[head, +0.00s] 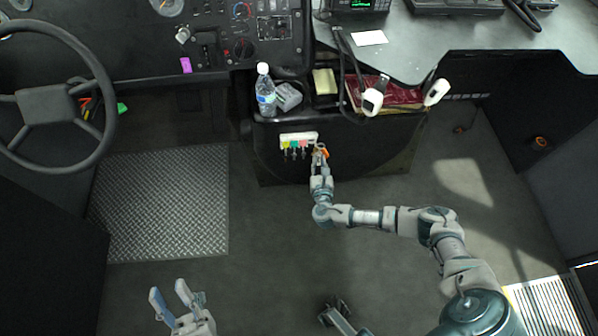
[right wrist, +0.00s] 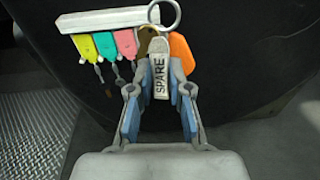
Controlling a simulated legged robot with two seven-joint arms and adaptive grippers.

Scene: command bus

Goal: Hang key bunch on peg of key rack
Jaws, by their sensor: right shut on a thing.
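The white key rack (head: 298,136) is on the dark console front. It also shows in the right wrist view (right wrist: 105,19), with yellow, green and pink tagged keys (right wrist: 104,44) hanging from it. My right gripper (head: 320,167) is shut on the key bunch (right wrist: 160,76), which has a metal ring, a grey SPARE tag, an orange fob and a brass-coloured key. The ring stands above the fingers and overlaps the rack's right end in the right wrist view. I cannot tell whether it touches a peg; the pegs are not clear. My left gripper (head: 170,290) is open and empty, low over the floor.
A water bottle (head: 265,90), a grey box (head: 288,97) and a red book (head: 398,96) are on the console top above the rack. A steering wheel (head: 50,104) is at the left. The floor below the rack is clear.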

